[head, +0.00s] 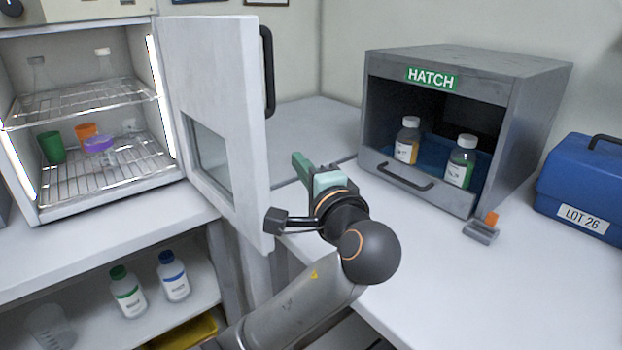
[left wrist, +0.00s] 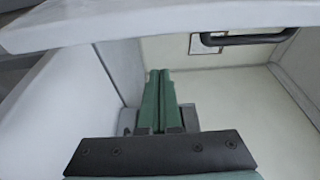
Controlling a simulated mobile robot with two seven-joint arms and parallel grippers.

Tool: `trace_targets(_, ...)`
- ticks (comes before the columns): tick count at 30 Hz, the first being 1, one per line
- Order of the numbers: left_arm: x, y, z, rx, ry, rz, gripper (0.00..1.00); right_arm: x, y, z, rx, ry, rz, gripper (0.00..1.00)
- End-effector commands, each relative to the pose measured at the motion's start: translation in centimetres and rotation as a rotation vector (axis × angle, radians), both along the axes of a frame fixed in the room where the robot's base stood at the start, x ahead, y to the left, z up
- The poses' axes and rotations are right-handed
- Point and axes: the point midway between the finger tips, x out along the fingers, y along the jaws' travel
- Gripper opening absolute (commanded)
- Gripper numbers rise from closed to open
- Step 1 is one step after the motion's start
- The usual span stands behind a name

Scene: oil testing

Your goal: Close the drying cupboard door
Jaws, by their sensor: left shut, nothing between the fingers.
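The drying cupboard (head: 90,100) stands at the left with its lit inside showing. Its white door (head: 215,100) stands open, swung out toward me, with a small window and a black handle (head: 268,70) on its outer side. My left gripper (head: 300,165) is shut and empty, just right of the door's lower part, on the outer side. Whether it touches the door I cannot tell. In the left wrist view the shut green fingers (left wrist: 158,90) point away, with the door's pale edge (left wrist: 150,22) across the top and the handle (left wrist: 245,39) beyond. My right gripper is not in view.
Wire shelves (head: 80,105) in the cupboard hold cups and flasks. A grey hatch box (head: 470,65) with two bottles stands on the right counter, near a blue case (head: 585,180). Bottles (head: 127,290) stand on a lower shelf. The counter's front right is mostly clear.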

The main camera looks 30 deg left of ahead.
Motion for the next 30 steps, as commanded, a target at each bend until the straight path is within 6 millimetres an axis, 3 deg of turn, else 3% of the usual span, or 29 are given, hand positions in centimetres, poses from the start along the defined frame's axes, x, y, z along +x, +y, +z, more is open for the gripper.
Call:
trace_targets(3, 1.6, 2.1, 0.0, 0.003, 0.0, 0.004, 0.0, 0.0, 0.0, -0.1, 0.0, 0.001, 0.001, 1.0)
trace_targets(12, -1.8, 3.0, 0.0, 0.002, -0.001, 0.0, 0.0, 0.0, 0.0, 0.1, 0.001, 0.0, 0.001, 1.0)
trace_targets(30, -2.3, 3.2, 0.0, 0.001, 0.001, -0.001, 0.0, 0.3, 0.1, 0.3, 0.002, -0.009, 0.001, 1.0)
